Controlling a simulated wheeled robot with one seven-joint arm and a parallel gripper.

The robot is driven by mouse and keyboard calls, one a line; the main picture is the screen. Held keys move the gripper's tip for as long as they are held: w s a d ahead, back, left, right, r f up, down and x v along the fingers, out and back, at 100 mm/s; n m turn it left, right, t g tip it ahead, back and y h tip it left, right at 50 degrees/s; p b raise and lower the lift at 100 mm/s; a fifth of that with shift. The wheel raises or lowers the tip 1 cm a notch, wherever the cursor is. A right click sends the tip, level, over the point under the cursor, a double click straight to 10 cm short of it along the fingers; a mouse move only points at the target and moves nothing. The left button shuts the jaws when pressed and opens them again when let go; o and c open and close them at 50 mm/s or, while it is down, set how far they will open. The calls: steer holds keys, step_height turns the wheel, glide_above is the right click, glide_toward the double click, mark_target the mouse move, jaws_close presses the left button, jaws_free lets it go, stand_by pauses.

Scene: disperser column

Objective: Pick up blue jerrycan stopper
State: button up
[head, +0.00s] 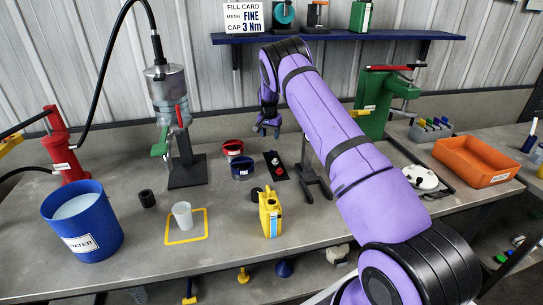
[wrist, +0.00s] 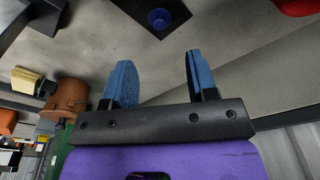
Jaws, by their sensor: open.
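A small round blue stopper (wrist: 158,18) sits on a black plate (wrist: 172,30) at the top of the wrist view, beyond the fingertips and in line with the gap between them. In the head view the black plate (head: 280,174) lies mid-bench with small pieces on it; I cannot clearly tell the stopper there. My gripper (wrist: 160,65) is open and empty, its two blue fingers apart. In the head view my gripper (head: 268,131) hangs above the bench behind the plate, apart from it. A yellow jerrycan (head: 270,214) stands upright nearer the front.
Red (head: 232,148) and blue (head: 243,167) cups stand left of the plate. A dark stand (head: 314,180) is close on its right. A blue water bucket (head: 82,222), a clear cup (head: 183,214) and an orange tray (head: 476,161) are farther off. A blue shelf (head: 340,37) hangs behind.

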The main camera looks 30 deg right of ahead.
mark_target(271, 151)
steer(key=f, duration=0.6)
steer(key=d+f, duration=0.1)
steer(key=f, duration=0.3)
steer(key=shift+w, duration=0.4)
steer(key=c, duration=0.8)
